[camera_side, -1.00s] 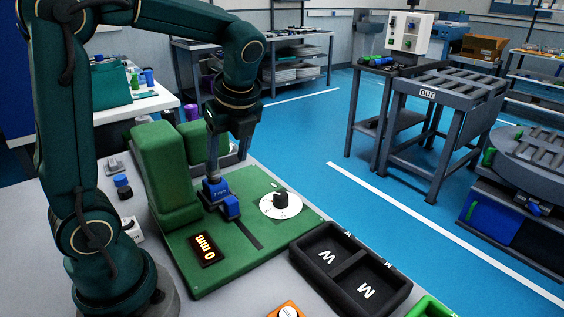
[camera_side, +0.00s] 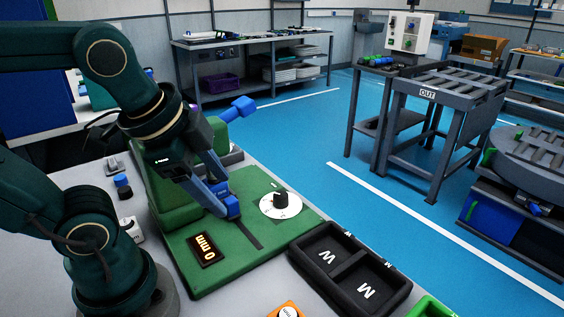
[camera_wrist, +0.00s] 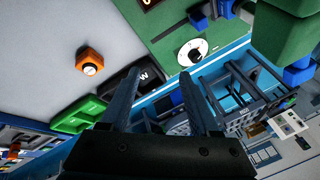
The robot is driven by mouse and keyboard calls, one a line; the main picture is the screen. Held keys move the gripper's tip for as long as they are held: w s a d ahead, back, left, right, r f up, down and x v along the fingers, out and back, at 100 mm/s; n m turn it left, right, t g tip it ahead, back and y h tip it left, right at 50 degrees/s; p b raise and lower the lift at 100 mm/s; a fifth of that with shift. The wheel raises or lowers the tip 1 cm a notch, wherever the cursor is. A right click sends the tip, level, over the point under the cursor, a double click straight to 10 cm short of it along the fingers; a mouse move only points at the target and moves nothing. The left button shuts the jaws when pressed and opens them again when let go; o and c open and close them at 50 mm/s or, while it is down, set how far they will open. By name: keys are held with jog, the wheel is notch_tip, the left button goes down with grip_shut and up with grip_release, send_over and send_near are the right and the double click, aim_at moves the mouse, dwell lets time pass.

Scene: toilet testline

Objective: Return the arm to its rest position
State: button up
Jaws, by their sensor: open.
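My gripper (camera_side: 218,194) is in the left middle of the side view, above the green test fixture (camera_side: 225,262), tilted with its fingers toward the lower right. In the wrist view my gripper (camera_wrist: 161,74) has its two fingers wide apart with nothing between them. In the side view the fingers overlap the blue jaw piece (camera_side: 232,207) of the fixture; I cannot tell whether they touch it. The fixture's display (camera_side: 203,248) reads 0 mm. A white dial with a black knob (camera_side: 281,201) sits on the plate.
A black two-part tray (camera_side: 318,286) marked W and M stands right of the fixture, looking empty. A green tray (camera_side: 430,307) and an orange button box (camera_side: 287,311) are at the front. A blue handle (camera_side: 241,107) sticks out behind the fixture.

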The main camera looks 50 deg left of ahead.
jog(key=n, duration=0.2)
jog(key=d+f+n, duration=0.1)
jog(key=n, duration=0.1)
jog(key=d+n+h, duration=0.1)
jog(key=n, duration=0.2)
jog(key=shift+s+f+t, duration=0.2)
jog(key=shift+s+t, duration=0.1)
jog(key=shift+s, duration=0.05)
